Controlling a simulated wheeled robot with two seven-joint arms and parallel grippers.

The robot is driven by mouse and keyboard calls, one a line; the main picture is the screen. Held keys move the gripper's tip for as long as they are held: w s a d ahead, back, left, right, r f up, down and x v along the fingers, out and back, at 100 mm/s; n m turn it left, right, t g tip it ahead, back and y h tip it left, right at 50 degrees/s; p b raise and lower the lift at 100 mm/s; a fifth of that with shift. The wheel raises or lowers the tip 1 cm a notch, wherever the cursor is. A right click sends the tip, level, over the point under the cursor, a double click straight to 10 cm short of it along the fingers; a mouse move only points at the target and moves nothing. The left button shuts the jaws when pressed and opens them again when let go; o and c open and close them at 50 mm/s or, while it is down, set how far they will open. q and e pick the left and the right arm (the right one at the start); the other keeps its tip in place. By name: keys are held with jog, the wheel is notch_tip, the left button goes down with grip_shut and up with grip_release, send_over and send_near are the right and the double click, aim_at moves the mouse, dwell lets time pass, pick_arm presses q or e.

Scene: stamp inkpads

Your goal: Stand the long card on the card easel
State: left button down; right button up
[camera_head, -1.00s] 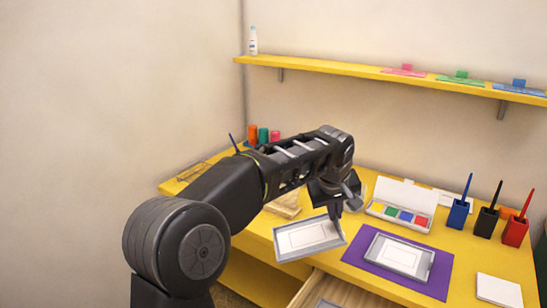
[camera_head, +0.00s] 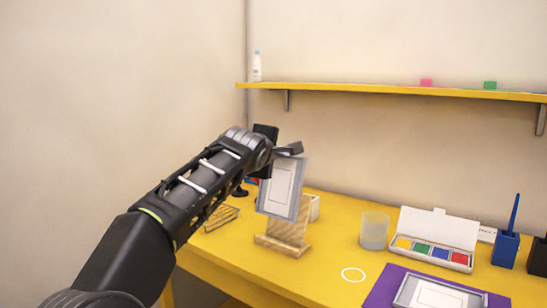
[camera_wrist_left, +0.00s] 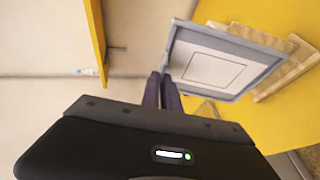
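The long card (camera_head: 283,187), a white card with a grey border and a thin outline, is held upright and slightly tilted. My left gripper (camera_head: 291,151) is shut on its top edge. The wooden card easel (camera_head: 284,240) stands on the yellow desk behind and below the card, which hides its upper part. I cannot tell whether the card's lower edge touches the easel. In the left wrist view the card (camera_wrist_left: 212,68) extends from the closed fingers (camera_wrist_left: 163,88), with the easel's wood (camera_wrist_left: 285,75) beside it. My right gripper is out of view.
A translucent cup (camera_head: 374,231) and an open inkpad box (camera_head: 435,240) stand right of the easel. A white ring (camera_head: 353,274) marks the desk. Another framed card (camera_head: 440,293) lies on a purple mat (camera_head: 385,290). A wire rack (camera_head: 222,217) is left. A shelf (camera_head: 390,92) runs above.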

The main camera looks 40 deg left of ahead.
aim_at(279, 181)
pick_arm(q)
jog(key=f+b, duration=0.1)
jog(key=w+f+b, duration=0.1)
jog(key=f+b, duration=0.1)
jog(key=w+f+b, duration=0.1)
jog(key=f, duration=0.1)
jog(key=shift+w+d+b, duration=0.2)
jog(key=shift+w+b, duration=0.05)
jog(key=shift+b, duration=0.15)
jog(key=shift+s+f+b, duration=0.15)
jog(key=shift+f+b, duration=0.95)
jog(key=shift+b, duration=0.25)
jog(key=shift+f+b, duration=0.35)
jog(key=shift+b, duration=0.15)
jog(key=c, duration=1.5)
grip_release()
jog(key=shift+c, duration=0.2)
